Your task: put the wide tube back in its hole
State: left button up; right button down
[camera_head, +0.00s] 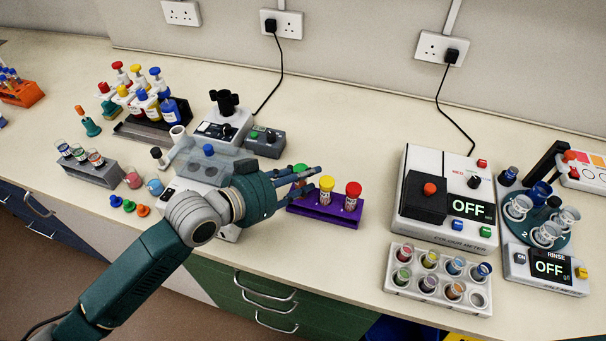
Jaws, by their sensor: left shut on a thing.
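My left gripper (304,182) reaches in from the left over the left end of the purple rack (322,211). Its fingers are closed around a tube with a green cap (300,169). The fingers hide most of this tube, so I cannot tell whether its lower end is in the rack or above it. A yellow-capped tube (326,190) and a red-capped tube (352,194) stand upright in the rack to the right. My right gripper is not in view.
The colour meter (448,230) stands right of the purple rack. A white rack (400,278) with several coloured tubes is in front of it. Small grey devices (265,141) stand behind my wrist. Bench between purple rack and meter is clear.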

pick_arm(q)
jog(key=shift+f, duration=0.45)
jog(key=shift+f+b, duration=0.3)
jog(key=shift+f, duration=0.1)
jog(key=o, duration=1.3)
jog(key=shift+o, duration=0.2)
jog(key=shift+s+a+r, duration=0.1)
jog(key=shift+a, duration=0.05)
jog(key=v, duration=1.1)
jog(key=shift+s+a+r, duration=0.15)
jog(key=shift+s+a, duration=0.05)
jog(key=shift+s, duration=0.05)
